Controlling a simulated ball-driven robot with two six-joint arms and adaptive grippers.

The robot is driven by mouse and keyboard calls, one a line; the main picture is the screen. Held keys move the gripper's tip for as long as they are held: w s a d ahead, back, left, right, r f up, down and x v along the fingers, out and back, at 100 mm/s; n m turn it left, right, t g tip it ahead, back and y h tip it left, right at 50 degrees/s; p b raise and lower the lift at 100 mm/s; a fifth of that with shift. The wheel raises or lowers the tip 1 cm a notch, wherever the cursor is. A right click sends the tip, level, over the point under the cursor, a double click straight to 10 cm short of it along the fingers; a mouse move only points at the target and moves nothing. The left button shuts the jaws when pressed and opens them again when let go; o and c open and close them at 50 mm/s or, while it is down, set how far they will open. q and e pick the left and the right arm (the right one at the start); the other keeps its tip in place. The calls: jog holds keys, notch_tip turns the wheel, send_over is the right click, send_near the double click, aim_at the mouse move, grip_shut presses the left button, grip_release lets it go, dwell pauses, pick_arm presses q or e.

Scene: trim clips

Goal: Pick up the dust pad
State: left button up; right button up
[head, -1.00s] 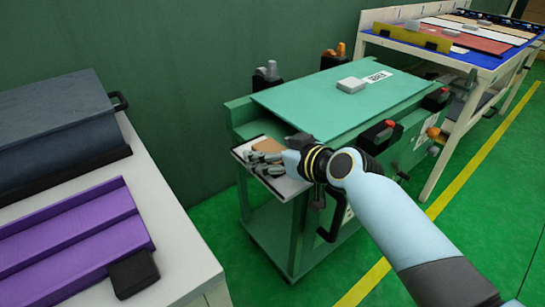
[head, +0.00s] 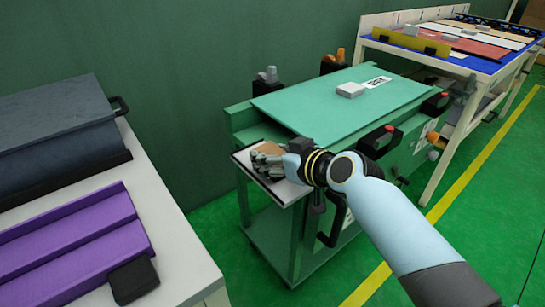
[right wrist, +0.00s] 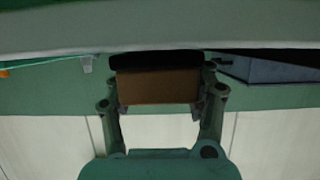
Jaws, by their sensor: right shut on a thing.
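The dust pad (head: 268,149) is a small tan-brown block at the white side tray (head: 289,190) on the left end of the green cart. In the right wrist view the pad (right wrist: 157,88) shows as a brown block with a dark upper band, between the two fingers. My right gripper (head: 264,163) reaches in from the right and is shut on the pad. It also shows in the right wrist view (right wrist: 160,100). Whether the pad touches the tray is hard to tell. My left gripper is not in view.
The green cart top (head: 330,108) holds a grey block (head: 350,90) and a label. A purple stepped piece (head: 75,245) and a dark box (head: 55,130) sit on the left table. A white-legged table (head: 450,60) stands behind right. Green floor lies between.

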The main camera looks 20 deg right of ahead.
aim_at(272, 153)
notch_tip(272, 153, up, 4)
jog(key=shift+r+p, duration=0.2)
jog(key=shift+p, duration=0.45)
jog(key=s+d+r+p, duration=0.2)
jog(key=s+d+r, duration=0.5)
jog(key=d, duration=0.2)
jog(key=s+a+r+n+y, duration=0.1)
jog(key=s+a+r, duration=0.1)
jog(key=r, duration=0.5)
jog(key=s+a+r, duration=0.2)
jog(key=s+r, duration=0.2)
jog(key=r, duration=0.3)
jog(key=shift+a+r+n+g+y, duration=0.3)
jog(key=shift+a+n+g+y, duration=0.05)
jog(key=shift+n+g+y, duration=0.05)
